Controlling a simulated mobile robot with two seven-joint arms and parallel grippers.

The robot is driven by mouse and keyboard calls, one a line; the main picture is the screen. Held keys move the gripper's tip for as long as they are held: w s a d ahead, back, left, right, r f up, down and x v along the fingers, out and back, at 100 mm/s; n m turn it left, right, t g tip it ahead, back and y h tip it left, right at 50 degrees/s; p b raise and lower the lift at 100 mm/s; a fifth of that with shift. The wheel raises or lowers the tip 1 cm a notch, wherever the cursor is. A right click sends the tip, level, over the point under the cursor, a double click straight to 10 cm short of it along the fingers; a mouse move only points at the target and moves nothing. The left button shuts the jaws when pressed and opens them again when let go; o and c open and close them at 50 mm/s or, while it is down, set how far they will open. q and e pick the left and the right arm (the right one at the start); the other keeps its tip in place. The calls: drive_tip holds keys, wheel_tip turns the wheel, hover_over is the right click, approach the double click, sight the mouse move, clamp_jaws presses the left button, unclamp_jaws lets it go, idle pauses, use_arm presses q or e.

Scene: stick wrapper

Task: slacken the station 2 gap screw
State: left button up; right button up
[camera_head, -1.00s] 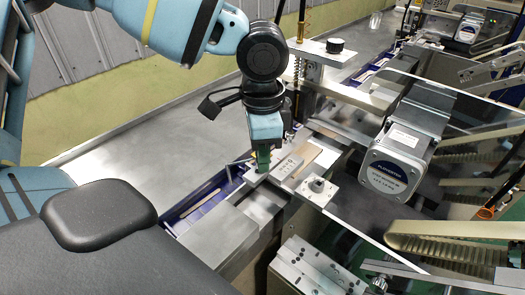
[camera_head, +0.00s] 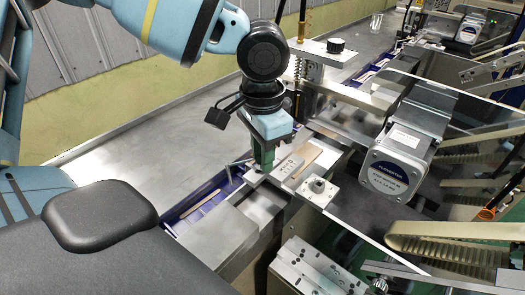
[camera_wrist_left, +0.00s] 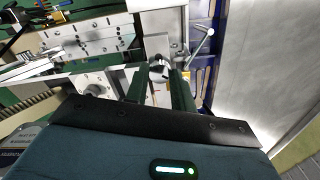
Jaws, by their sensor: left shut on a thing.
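My left gripper (camera_head: 262,167) points down at the near end of the metal guide assembly in the head view. In the left wrist view its two dark green fingers (camera_wrist_left: 160,88) are shut on a small round metal screw head (camera_wrist_left: 159,70), which looks like the gap screw. In the head view the fingers hide the screw. I cannot read a station number. My right gripper is not in view.
A metal lever with a ball end (camera_wrist_left: 203,43) sits close beside the fingers. A block with a round knob (camera_head: 317,187) stands to the right. A motor (camera_head: 397,167) and a clear panel are farther right. The metal table (camera_head: 140,165) at left is bare.

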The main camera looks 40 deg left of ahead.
use_arm(q)
drive_tip(key=shift+r, duration=0.1)
drive_tip(key=o, duration=1)
drive_tip(key=shift+r, duration=3.9)
